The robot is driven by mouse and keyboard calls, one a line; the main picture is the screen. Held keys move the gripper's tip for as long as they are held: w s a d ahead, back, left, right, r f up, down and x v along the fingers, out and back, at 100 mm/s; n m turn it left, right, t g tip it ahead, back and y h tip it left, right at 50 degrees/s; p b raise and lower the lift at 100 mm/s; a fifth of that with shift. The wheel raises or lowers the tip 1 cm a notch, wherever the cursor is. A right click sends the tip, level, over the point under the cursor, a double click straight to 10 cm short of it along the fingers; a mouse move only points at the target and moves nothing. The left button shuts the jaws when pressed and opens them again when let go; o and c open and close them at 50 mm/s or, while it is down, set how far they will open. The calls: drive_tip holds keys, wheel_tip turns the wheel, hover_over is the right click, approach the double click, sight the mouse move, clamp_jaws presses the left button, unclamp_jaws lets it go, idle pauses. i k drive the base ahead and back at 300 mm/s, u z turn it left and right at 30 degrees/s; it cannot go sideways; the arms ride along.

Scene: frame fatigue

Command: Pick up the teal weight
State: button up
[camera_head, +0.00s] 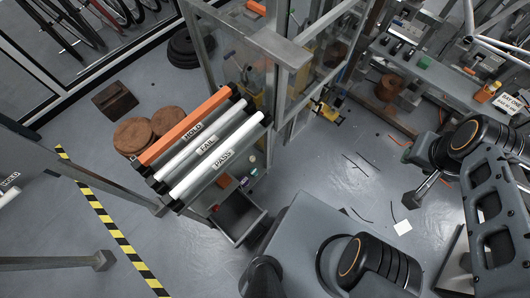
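I cannot tell for sure which thing is the teal weight. A small green-teal block (424,62) sits on the bench at the upper right. A tiny teal spot (254,172) shows beside a purple piece (244,182), near the open grey drawer or bin under the rack; it is too small to make out. My arm's dark links show at the right and bottom. My gripper's fingers are not visible, and nothing held can be seen.
A rack (190,160) holds an orange tube and white tubes labelled HOLD, FAIL and PASS. A glass-sided metal frame (283,50) stands behind it. Brown round discs (133,137) and black plates (184,48) lie on the floor. Open grey floor (340,160) lies right of the rack.

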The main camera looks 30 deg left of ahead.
sight(254, 173)
drive_tip(key=i, duration=1.85)
drive_tip(key=u, duration=5.65)
